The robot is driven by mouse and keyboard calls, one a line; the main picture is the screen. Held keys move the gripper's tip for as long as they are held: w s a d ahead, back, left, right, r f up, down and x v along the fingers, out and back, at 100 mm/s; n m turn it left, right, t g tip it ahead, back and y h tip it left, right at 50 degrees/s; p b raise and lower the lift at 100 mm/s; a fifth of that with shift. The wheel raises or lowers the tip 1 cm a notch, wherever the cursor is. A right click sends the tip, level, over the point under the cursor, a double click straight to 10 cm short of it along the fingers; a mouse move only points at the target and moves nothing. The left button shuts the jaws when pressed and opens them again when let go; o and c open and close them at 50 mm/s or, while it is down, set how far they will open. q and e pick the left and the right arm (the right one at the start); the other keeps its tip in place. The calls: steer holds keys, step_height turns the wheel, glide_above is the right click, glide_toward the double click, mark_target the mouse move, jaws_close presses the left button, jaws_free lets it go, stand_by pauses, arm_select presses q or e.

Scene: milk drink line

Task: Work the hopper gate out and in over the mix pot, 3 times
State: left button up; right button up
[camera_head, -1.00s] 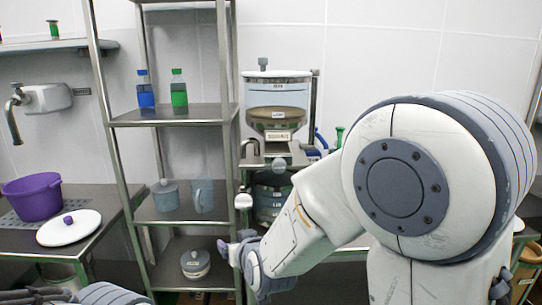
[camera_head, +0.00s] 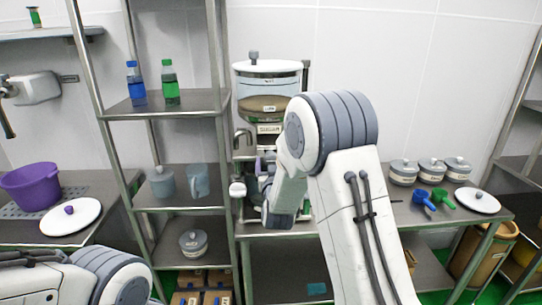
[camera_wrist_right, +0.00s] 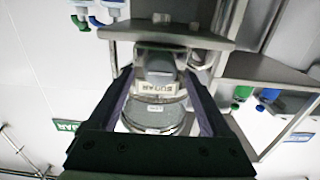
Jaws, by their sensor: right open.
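The hopper (camera_head: 270,88) stands on its stand, a clear drum with a white lid and a SUGAR label on its neck. In the right wrist view the hopper (camera_wrist_right: 158,118) appears beyond my fingers, with a grey block, seemingly the gate (camera_wrist_right: 160,62), by the label. My right gripper (camera_wrist_right: 160,78) is open, its two fingers on either side of that block; I cannot tell if they touch it. In the head view my right gripper (camera_head: 260,168) is just below the hopper neck, partly covered by my arm. The mix pot is hidden there. My left gripper is out of view.
A metal rack (camera_head: 170,110) with bottles and jugs stands left of the hopper. A purple tub (camera_head: 31,186) and a white lid (camera_head: 70,216) are on the left table. Lidded pots (camera_head: 432,170) and blue and green scoops (camera_head: 424,200) are on the right table.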

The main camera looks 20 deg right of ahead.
steer(key=shift+x, duration=0.8)
